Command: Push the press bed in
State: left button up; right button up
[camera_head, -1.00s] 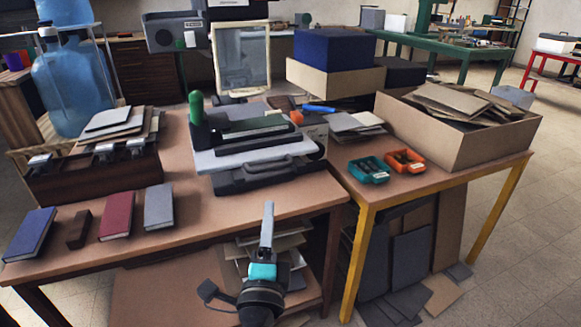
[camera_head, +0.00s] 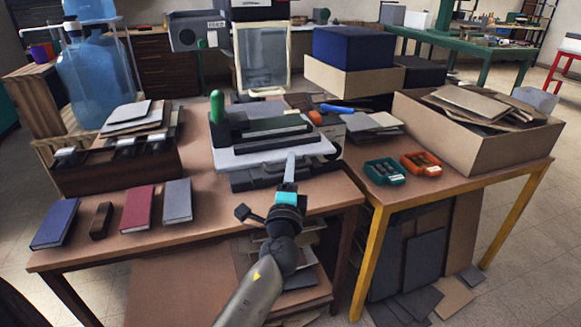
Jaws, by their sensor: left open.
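The press (camera_head: 250,182) stands on the brown table, with a dark base, a green-knobbed lever (camera_head: 217,106) at its left and dark plates on top. Its light grey bed (camera_head: 232,160) sticks out toward me at the front. My left gripper (camera_head: 291,163) reaches in from below, with its narrow grey finger end at the bed's front edge and overlapping it in the picture. It is seen nearly edge-on and holds nothing visible. I cannot tell whether it touches the bed. It hides part of the press's front. My right gripper is out of view.
Blue, red and grey books (camera_head: 138,208) lie at the table's front left, by a dark wooden rack (camera_head: 110,175). A yellow-legged table (camera_head: 470,183) at the right holds teal and orange trays (camera_head: 384,171) and a cardboard box (camera_head: 500,145).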

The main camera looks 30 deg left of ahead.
pick_arm(q)
jog(key=shift+w+a, duration=0.15)
jog(key=shift+w, duration=0.15)
grip_shut()
dwell(0.3)
dwell(1.1)
